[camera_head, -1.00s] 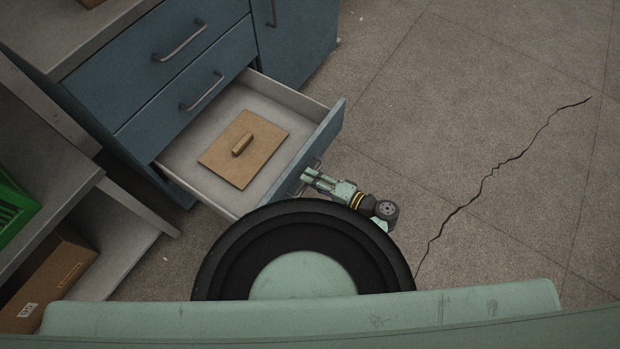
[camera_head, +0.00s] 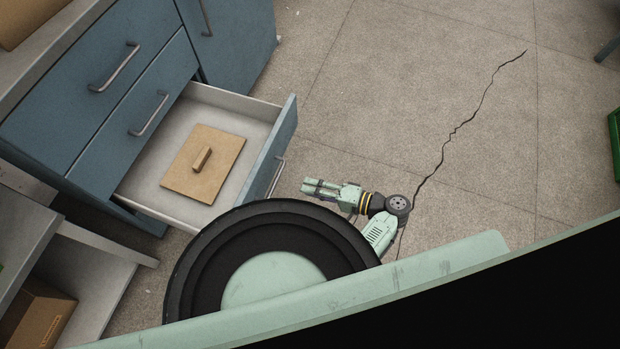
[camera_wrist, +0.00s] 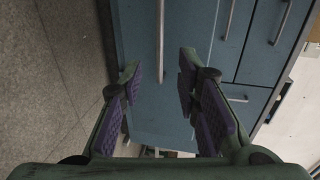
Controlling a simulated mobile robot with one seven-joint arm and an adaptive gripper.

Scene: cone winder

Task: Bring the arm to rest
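My gripper (camera_head: 317,187) is at the end of my arm, low over the floor just right of the open drawer (camera_head: 284,128). It is apart from the drawer front and its handle in the head view. In the wrist view my gripper (camera_wrist: 158,105) has its two purple-padded fingers spread apart with nothing between them. Beyond the fingers a blue front panel (camera_wrist: 200,60) with a long metal handle (camera_wrist: 160,40) shows. Part of my arm is hidden behind my own body.
The open drawer holds a tan board with a raised grip (camera_head: 203,164). The blue cabinet (camera_head: 60,120) stands left, grey shelves (camera_head: 85,270) with a cardboard box (camera_head: 35,315) at lower left. A green crate (camera_head: 615,145) is at the right edge. The cracked floor (camera_head: 420,90) is clear.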

